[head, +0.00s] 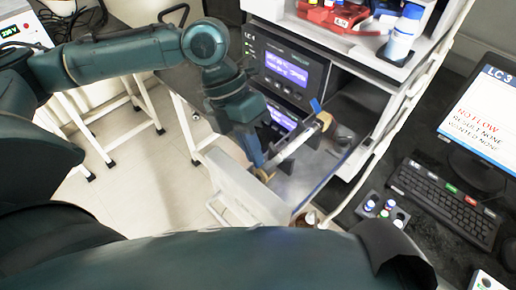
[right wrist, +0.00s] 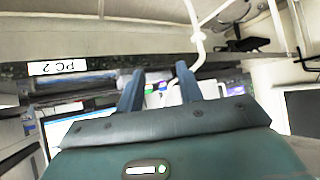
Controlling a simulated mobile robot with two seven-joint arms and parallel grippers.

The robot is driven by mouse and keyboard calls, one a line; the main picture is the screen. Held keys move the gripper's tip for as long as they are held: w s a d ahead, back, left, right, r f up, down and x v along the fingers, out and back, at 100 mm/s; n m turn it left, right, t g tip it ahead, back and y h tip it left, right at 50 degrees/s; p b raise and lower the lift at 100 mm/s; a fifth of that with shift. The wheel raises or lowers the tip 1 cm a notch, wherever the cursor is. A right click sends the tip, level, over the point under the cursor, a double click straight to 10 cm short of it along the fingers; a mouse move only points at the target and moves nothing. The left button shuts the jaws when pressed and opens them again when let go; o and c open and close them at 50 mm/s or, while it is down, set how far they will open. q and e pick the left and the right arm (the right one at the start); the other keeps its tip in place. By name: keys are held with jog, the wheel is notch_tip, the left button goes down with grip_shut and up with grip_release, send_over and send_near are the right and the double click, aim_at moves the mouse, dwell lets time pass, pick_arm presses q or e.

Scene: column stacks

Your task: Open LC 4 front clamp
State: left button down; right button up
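The LC 4 stack (head: 285,70) stands at the back centre of the head view, with lit blue displays. In its lower bay, a pale column (head: 300,139) lies slanted with a yellowish end piece at each end. A blue lever (head: 316,106) sticks up at its far end. My left gripper (head: 267,166) points down at the column's near end, close to the near yellowish piece (head: 265,175). Its fingers are partly hidden, and I cannot tell whether they touch a clamp there. My right gripper (right wrist: 158,85) is open and empty in the right wrist view.
A pale panel (head: 240,190) stands in front of the bay, beside the left gripper. A vial rack (head: 382,209), keyboard (head: 445,195) and LC 3 monitor (head: 480,120) are on the right. A PC 2 label (right wrist: 58,68) shows in the right wrist view.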

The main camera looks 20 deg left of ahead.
pick_arm(q)
jog(key=shift+w+a+f+g+h+b, duration=0.15)
jog(key=shift+a+f+g+h+b, duration=0.2)
jog(key=shift+h, duration=0.55)
jog(key=shift+w+a+f+g+h+b, duration=0.2)
jog(key=shift+a+h+b, duration=0.25)
jog(key=shift+h, duration=0.45)
jog(key=c, duration=1.6)
grip_release()
jog(key=shift+s, duration=0.1)
jog(key=b+v, duration=0.2)
jog(key=v, duration=1.1)
jog(key=shift+a+f, duration=0.1)
jog(key=shift+a, duration=0.05)
